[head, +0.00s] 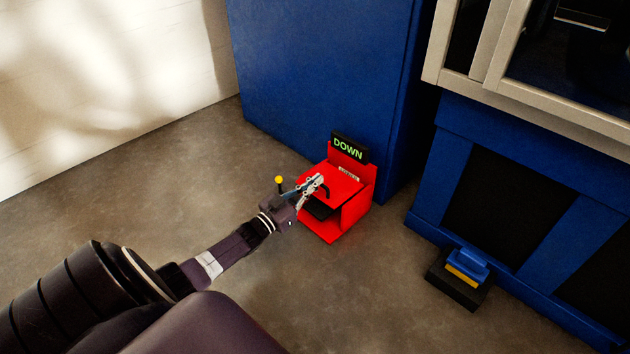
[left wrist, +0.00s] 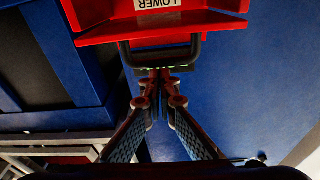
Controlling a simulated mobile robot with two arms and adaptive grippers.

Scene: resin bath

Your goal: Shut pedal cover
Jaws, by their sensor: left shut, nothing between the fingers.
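The red pedal housing (head: 353,218) stands on the floor against the blue cabinet. Its red cover (head: 342,184) is raised, and the black pedal (head: 318,208) shows in the opening below it. My left gripper (head: 320,179) is in front of the cover, over its near edge in the head view. In the left wrist view the shut fingertips (left wrist: 158,75) are empty at the dark U-shaped handle (left wrist: 197,50), just below the red cover (left wrist: 110,33). I cannot tell whether they touch the handle. My right gripper is in neither view.
A black sign reading DOWN (head: 348,147) tops the housing. A yellow knob (head: 279,180) stands at its left. Another pedal unit (head: 461,270), blue and yellow on black, sits by the blue machine frame at right.

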